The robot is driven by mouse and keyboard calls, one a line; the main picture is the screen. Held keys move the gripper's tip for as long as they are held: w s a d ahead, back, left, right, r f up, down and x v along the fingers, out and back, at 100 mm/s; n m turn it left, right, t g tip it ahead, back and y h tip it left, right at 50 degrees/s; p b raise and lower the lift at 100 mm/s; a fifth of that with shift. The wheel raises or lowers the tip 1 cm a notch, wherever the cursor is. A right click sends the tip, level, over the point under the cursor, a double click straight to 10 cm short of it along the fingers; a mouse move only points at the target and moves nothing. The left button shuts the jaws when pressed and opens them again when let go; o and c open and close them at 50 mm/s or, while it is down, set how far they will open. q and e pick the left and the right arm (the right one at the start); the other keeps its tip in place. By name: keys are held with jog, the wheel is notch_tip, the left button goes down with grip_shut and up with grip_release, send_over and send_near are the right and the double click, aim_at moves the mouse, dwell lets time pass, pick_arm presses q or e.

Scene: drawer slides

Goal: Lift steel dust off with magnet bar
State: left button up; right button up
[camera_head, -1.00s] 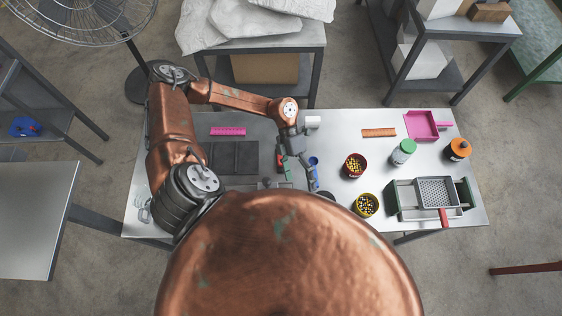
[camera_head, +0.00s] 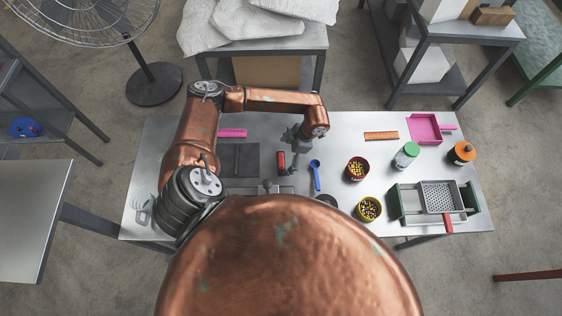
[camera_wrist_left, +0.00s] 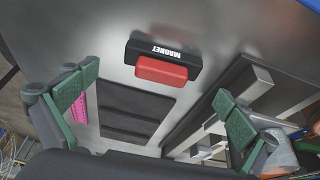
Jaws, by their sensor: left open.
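The magnet bar (camera_head: 281,160), a black block marked MAGNET with a red part, lies on the metal table left of the blue scoop. It also shows in the left wrist view (camera_wrist_left: 163,62), ahead of the fingers. My left gripper (camera_head: 294,150) is above the table close to the bar, partly hidden under its own wrist. In the left wrist view its green-padded fingers (camera_wrist_left: 155,105) are wide apart with nothing between them. I cannot make out steel dust in either view. My right gripper is not in view.
A dark mat (camera_head: 239,158) and pink strip (camera_head: 232,133) lie left of the bar. The blue scoop (camera_head: 316,176) is close on its right.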

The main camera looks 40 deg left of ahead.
aim_at(282, 160)
pick_arm(q)
jog(key=p+x, duration=0.1)
jog(key=x, duration=0.3)
jog(key=shift+s, duration=0.1)
jog(key=shift+d, duration=0.1)
jog(key=c, duration=1.5)
